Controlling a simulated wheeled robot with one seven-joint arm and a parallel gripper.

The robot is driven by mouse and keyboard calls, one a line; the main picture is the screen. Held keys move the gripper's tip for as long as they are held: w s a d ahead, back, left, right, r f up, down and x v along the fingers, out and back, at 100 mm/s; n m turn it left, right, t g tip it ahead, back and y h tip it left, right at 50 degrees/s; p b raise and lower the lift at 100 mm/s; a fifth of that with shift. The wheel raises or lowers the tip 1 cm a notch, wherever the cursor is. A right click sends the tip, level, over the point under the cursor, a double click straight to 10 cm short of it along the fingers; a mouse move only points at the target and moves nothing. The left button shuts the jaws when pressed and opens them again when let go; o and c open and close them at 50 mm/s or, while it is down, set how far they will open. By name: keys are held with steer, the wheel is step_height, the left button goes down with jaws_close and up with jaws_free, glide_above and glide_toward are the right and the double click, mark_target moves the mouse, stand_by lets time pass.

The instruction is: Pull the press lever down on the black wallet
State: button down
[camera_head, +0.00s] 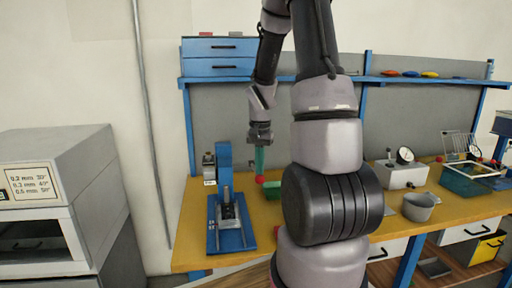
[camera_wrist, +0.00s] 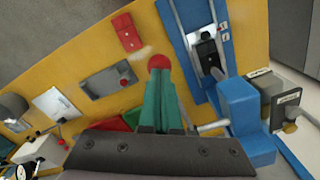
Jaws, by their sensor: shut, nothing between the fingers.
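The blue press (camera_head: 224,170) stands at the left end of the yellow bench; its column (camera_wrist: 240,105) and base (camera_wrist: 180,35) also show in the wrist view. A dark piece, seemingly the black wallet (camera_wrist: 207,50), lies on the press base under the press head. The lever's red ball knob (camera_head: 260,179) is right at the tips of my gripper (camera_head: 259,172); the knob also shows in the wrist view (camera_wrist: 158,62). A grey rod (camera_wrist: 212,126) runs from the column toward my fingers. My gripper's teal fingers (camera_wrist: 160,95) are shut and empty. Whether they touch the knob I cannot tell.
A green tray (camera_head: 272,191) lies right of the press. A grey box (camera_wrist: 276,88) stands beside the column. A grey bowl (camera_head: 418,207) is farther right.

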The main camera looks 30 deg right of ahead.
stand_by(0.3)
steer(key=w+r, duration=0.2)
steer(key=r, duration=0.5)
steer(key=w+d+r, duration=0.1)
steer(key=w+r, duration=0.1)
steer(key=r, duration=0.5)
steer(key=shift+w+d, duration=0.15)
steer(key=shift+w, duration=0.25)
steer(key=shift+r, duration=0.1)
steer(key=s+a+r+n+t, duration=0.1)
steer(key=s+a+r+t, duration=0.1)
steer(key=s, duration=0.4)
steer(key=s+a+r+n+t+y, duration=0.1)
steer(key=s+a+r+n+t, duration=0.1)
steer(key=s+a+r, duration=0.3)
steer(key=s+a+r+n+t+y, duration=0.1)
steer(key=s+a+r+n+t, duration=0.1)
steer(key=s+a, duration=0.4)
step_height(320, 180, up, 2)
steer(key=s+t, duration=0.1)
steer(key=s, duration=0.1)
steer(key=shift+s+a+r, duration=0.2)
steer(key=shift+s, duration=0.2)
